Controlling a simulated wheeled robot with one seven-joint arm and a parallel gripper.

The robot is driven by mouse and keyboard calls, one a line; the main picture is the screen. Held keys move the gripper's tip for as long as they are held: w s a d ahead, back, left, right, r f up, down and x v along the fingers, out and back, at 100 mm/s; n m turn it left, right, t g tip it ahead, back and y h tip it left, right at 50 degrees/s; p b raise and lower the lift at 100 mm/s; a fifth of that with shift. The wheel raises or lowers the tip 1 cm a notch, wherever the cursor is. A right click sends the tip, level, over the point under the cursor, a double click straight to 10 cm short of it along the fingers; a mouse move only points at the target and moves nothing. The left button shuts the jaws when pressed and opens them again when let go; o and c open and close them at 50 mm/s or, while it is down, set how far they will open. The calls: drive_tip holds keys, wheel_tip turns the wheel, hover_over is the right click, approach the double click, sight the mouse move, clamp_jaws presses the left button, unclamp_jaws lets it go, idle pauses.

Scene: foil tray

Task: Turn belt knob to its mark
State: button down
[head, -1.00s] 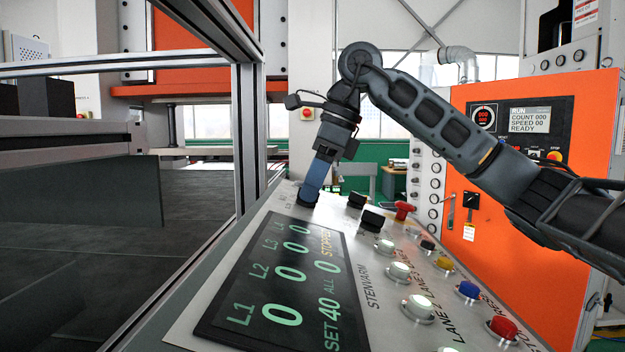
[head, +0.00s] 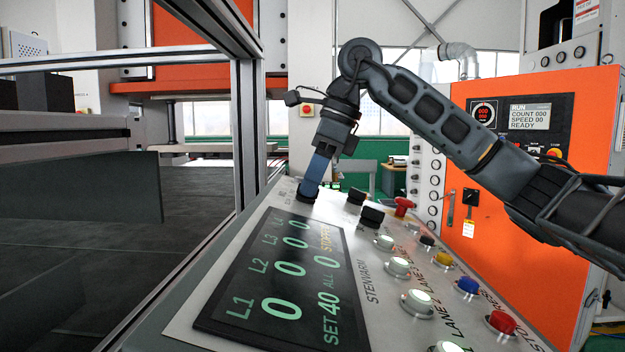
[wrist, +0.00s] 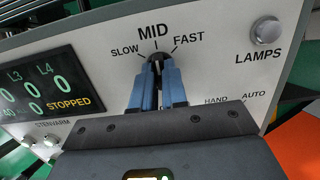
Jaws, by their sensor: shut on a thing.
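The belt knob (wrist: 158,57) is a small black knob on the light grey sloping panel, under the printed words SLOW, MID and FAST in the wrist view. My gripper (wrist: 158,70) has its two blue fingers closed on the knob from both sides. The fingers cover most of the knob, so I cannot tell exactly which mark it points to. In the head view my gripper (head: 307,190) reaches down to the knob at the far end of the panel.
The dark display (head: 280,285) reads zeros, SET 40 and STOPPED. Two black knobs (head: 372,216), a red knob (head: 404,205) and several coloured buttons lie right of it. A lamp button (wrist: 267,30) stands right of FAST. A metal frame post (head: 246,140) rises left of my arm.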

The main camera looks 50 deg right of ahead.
drive_tip(key=shift+f+m+b, duration=0.1)
drive_tip(key=shift+m+b, duration=0.2)
drive_tip(key=shift+b, duration=0.1)
drive_tip(key=m+b, duration=0.3)
drive_tip(key=b, duration=0.1)
drive_tip(key=shift+f+m, duration=0.1)
drive_tip(key=shift+m, duration=0.3)
drive_tip(key=m+b, duration=0.2)
drive_tip(key=m+h+b, duration=0.1)
drive_tip(key=m, duration=0.2)
drive_tip(key=shift+r+m+b, duration=0.2)
drive_tip(key=shift+m+b, duration=0.1)
drive_tip(key=shift+b, duration=0.05)
drive_tip(key=c, duration=1.2)
unclamp_jaws()
drive_tip(key=shift+o, duration=0.2)
drive_tip(key=v, duration=0.8)
drive_tip(key=shift+b, duration=0.4)
